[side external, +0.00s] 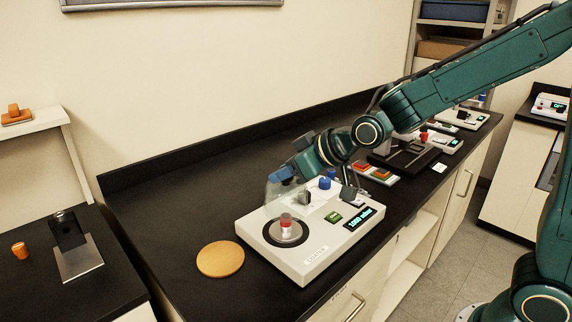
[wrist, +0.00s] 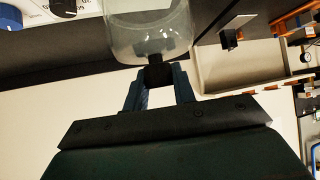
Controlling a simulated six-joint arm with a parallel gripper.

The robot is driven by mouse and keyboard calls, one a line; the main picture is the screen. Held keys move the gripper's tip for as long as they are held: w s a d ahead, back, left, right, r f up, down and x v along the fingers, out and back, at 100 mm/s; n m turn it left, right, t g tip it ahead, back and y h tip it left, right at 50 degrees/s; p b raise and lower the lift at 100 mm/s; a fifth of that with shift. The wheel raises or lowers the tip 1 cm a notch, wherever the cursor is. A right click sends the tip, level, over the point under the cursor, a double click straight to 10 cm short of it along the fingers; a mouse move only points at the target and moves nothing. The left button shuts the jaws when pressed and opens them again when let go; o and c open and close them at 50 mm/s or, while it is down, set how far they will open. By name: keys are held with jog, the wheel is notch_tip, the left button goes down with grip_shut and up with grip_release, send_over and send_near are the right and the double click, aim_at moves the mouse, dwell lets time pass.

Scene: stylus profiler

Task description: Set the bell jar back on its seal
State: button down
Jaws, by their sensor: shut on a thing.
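The clear bell jar (wrist: 150,28) has a dark knob on top. My gripper (wrist: 157,78) is shut on that knob with its blue fingers. In the side view the jar (side external: 274,190) shows faintly beneath my gripper (side external: 282,174), above the back left of the white profiler (side external: 316,259), and appears tilted. Its lower rim is hard to make out. The seal is a dark ring (side external: 268,236) on the profiler's front left top. A red and white piece (side external: 286,222) stands uncovered on a grey disc inside the ring.
A blue knob (side external: 325,183), a green button (side external: 332,217) and a lit display (side external: 360,218) are on the profiler. A round wooden disc (side external: 220,259) lies left of it. More instruments stand at the right behind my arm. The bench's left part is clear.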

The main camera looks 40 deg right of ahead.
aim_at(304, 191)
jog(key=shift+f, duration=0.1)
jog(key=shift+f, duration=2.35)
jog(key=shift+f, duration=0.85)
dwell(0.4)
jog(key=c, duration=1.1)
grip_release()
jog(key=shift+c, duration=0.2)
jog(key=shift+v, duration=3.45)
